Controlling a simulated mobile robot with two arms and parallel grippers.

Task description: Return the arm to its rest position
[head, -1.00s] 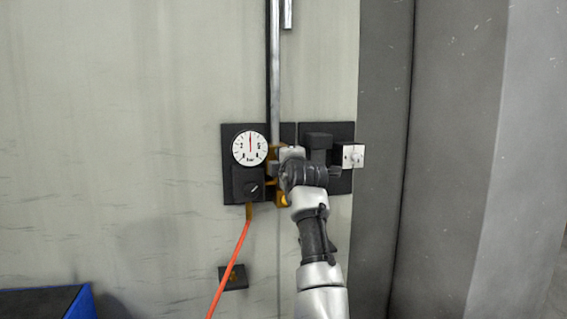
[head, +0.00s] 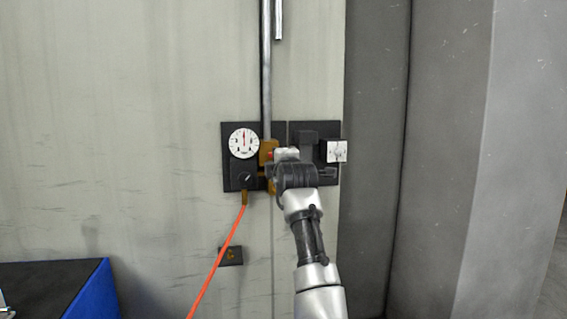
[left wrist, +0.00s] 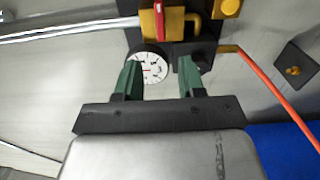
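My left arm reaches up from the bottom of the head view to the wall panel, with its wrist in front of the yellow valve block (head: 267,152). The fingertips are hidden there. In the left wrist view my left gripper (left wrist: 160,66) is open, with nothing between its two green fingers. A round white gauge (left wrist: 150,68) shows behind the fingers. Beyond it is the yellow block (left wrist: 165,20) with a red handle (left wrist: 160,20). I cannot tell how far the fingers are from the wall. My right gripper is not in view.
The gauge (head: 243,143) and a switch box (head: 336,151) are on dark plates on the wall. A vertical pipe (head: 266,70) runs above. An orange hose (head: 216,262) hangs down left. A blue-sided bin (head: 97,290) stands lower left. A grey column (head: 376,160) stands right.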

